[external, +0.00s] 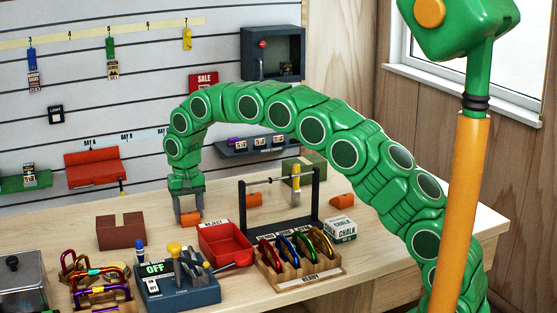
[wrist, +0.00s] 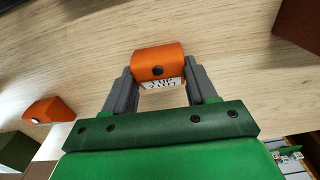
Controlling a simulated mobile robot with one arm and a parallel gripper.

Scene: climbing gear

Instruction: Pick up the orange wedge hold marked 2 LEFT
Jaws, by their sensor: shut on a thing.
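My gripper (external: 188,212) points down over the left part of the bench, behind the red tray. Its two grey fingers (wrist: 158,88) are closed on the sides of an orange wedge hold (wrist: 158,60) with a dark bolt hole. A white label on this hold faces my palm; its small print is hard to read for certain. The held hold also shows low between the fingers in the external view (external: 191,218). A second orange hold (external: 252,199) and a third orange hold (external: 341,201) lie farther right. One loose orange hold shows at left in the wrist view (wrist: 48,111).
The red reject tray (external: 226,242) stands close in front and right of my gripper. A brown block (external: 121,231) is to its left, a black frame (external: 280,223) to its right. A blue tester (external: 178,287) and carabiner rack (external: 297,271) stand nearer the front.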

